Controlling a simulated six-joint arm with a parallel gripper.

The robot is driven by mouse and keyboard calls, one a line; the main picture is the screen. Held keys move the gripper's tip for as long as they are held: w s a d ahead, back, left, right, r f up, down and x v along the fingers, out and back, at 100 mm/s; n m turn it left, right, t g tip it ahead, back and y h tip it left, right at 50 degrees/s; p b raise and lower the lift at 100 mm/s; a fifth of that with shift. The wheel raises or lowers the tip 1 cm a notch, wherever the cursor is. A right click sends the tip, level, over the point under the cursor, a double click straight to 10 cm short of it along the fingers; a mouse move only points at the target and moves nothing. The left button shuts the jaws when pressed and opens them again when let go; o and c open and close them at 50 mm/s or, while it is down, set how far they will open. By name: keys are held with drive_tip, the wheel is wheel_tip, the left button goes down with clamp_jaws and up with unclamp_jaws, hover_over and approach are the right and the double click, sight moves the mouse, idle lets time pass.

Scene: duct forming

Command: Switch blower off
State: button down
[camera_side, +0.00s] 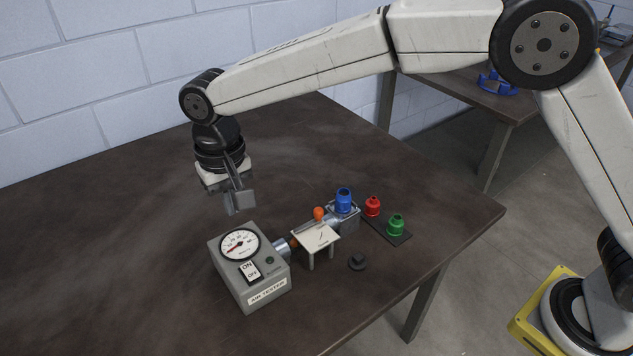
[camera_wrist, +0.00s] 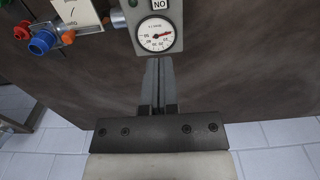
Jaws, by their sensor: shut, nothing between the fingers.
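A grey box labelled "AIR TESTER" (camera_side: 256,284), the blower unit, stands on the table in the side view. Its sloped face carries a round white dial (camera_side: 239,244) with a red needle, and a rocker switch (camera_side: 250,271) marked ON and OFF. A small dark green round lamp (camera_side: 270,260) sits beside the switch. My gripper (camera_side: 238,204) is shut and empty, above and behind the box. In the wrist view the shut fingers (camera_wrist: 157,65) point toward the dial (camera_wrist: 156,31). The switch is partly cut off there at the top edge. I cannot tell which side of the rocker is pressed.
A metal pipe (camera_side: 281,247) leaves the box's right side. Beside it are a small white stand (camera_side: 315,236), an orange knob (camera_side: 319,213), and blue (camera_side: 343,200), red (camera_side: 372,206) and green (camera_side: 396,225) fittings. The table's left side is clear.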

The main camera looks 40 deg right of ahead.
sight(250, 270)
drive_tip(key=shift+f, duration=0.15)
wheel_tip(250, 270, down, 14)
drive_tip(key=shift+r, duration=0.15)
idle(0.8)
drive_tip(key=shift+w+f, duration=0.1)
drive_tip(key=shift+f, duration=0.1)
idle(0.4)
drive_tip(key=shift+s, duration=0.25)
drive_tip(key=shift+s+r, duration=0.35)
drive_tip(key=shift+s, duration=0.15)
idle(0.4)
wheel_tip(250, 270, up, 14)
drive_tip(key=w, duration=0.2)
drive_tip(key=shift+w, duration=0.2)
drive_tip(key=shift+d+f, duration=0.1)
drive_tip(key=shift+d, duration=0.1)
idle(0.4)
